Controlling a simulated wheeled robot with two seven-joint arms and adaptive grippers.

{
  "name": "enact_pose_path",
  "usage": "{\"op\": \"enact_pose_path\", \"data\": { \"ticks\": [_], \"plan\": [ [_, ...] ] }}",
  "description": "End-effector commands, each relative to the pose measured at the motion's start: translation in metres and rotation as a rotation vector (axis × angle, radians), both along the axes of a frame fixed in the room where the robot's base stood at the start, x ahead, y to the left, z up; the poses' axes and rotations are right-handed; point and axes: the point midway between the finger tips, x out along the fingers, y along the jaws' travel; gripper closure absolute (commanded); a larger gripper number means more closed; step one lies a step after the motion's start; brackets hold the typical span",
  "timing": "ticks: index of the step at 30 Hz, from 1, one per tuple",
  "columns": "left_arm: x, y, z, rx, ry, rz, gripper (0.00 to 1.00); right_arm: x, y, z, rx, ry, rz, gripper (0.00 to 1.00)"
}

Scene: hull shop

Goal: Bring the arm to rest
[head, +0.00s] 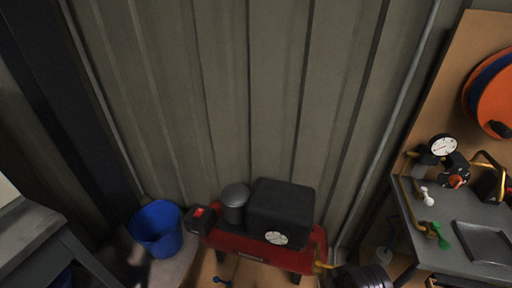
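Neither my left gripper nor my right gripper shows in the head view. No arm can be clearly made out, so how the arms are placed cannot be told. A dark ribbed rounded thing (364,277) is cut off by the bottom edge, right of centre; I cannot tell what it is.
A red compressor (250,245) with a black housing (281,207) stands against the corrugated wall (230,90). A blue bucket (157,228) is left of it. A grey bench (30,235) is at far left. A right-hand worktop (445,208) holds a gauge (443,145), valves and a tray (485,241).

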Motion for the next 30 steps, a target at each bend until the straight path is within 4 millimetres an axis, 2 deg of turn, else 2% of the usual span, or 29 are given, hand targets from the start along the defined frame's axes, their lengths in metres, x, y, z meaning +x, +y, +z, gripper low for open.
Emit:
{"op": "enact_pose_path", "data": {
  "ticks": [8, 14, 22, 30],
  "plan": [
    [-0.002, 0.000, 0.001, 0.000, 0.002, 0.000, 1.00, 0.007, 0.000, -0.027, -0.003, 0.009, 0.004, 1.00],
    [-0.004, 0.001, 0.001, 0.001, 0.004, -0.001, 1.00, 0.012, 0.000, -0.058, -0.007, 0.019, 0.007, 1.00],
    [-0.010, 0.003, 0.002, 0.002, 0.010, 0.000, 1.00, 0.017, -0.003, -0.123, -0.015, 0.039, 0.012, 1.00],
    [-0.015, 0.004, 0.003, 0.004, 0.011, -0.001, 1.00, 0.012, -0.008, -0.189, -0.023, 0.060, 0.017, 1.00]
  ]
}}
